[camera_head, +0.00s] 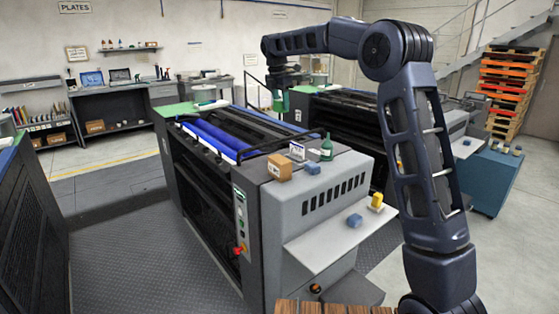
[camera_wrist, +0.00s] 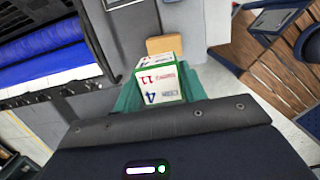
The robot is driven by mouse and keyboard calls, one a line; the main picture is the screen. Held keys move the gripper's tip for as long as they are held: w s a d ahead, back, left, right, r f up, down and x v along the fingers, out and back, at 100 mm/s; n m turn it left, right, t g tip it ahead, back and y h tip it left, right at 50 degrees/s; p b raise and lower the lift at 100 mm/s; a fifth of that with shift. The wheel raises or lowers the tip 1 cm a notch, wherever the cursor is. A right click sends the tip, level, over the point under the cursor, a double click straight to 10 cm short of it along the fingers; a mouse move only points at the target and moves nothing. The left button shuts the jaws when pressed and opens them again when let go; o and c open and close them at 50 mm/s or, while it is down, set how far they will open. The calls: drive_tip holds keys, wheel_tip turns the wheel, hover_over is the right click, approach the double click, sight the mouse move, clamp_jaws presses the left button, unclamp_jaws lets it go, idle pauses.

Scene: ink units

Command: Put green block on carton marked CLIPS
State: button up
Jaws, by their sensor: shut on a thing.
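My gripper (camera_head: 280,101) hangs above the far part of the near printing machine, its teal fingers pointing down. In the wrist view the teal fingers (camera_wrist: 160,98) are shut on the green block (camera_wrist: 158,82), a white cube with green edges and printed figures, a 4 among them. In the head view the block cannot be told apart from the fingers. A brown carton (camera_head: 279,168) stands on the near machine's front corner. A brown box also shows beyond the block in the wrist view (camera_wrist: 166,44). Another carton (camera_head: 95,127) sits on the back shelf. I cannot read CLIPS on either carton.
Next to the carton are a white box with dark marks (camera_head: 297,151), a blue block (camera_head: 312,168) and a green bottle (camera_head: 327,148). A white shelf (camera_head: 325,240) holds another blue block (camera_head: 354,220) and a yellow object (camera_head: 377,202). Blue rollers (camera_head: 210,138) lie along the machine.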

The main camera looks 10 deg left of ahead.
drive_tip(key=shift+s+a, duration=0.2)
drive_tip(key=shift+s, duration=0.15)
wheel_tip(320, 180, down, 20)
drive_tip(key=shift+r, duration=0.1)
idle(0.4)
drive_tip(key=o, duration=1)
drive_tip(key=shift+c, duration=0.2)
wheel_tip(320, 180, up, 12)
drive_tip(key=s+a, duration=0.1)
drive_tip(key=shift+s, duration=0.2)
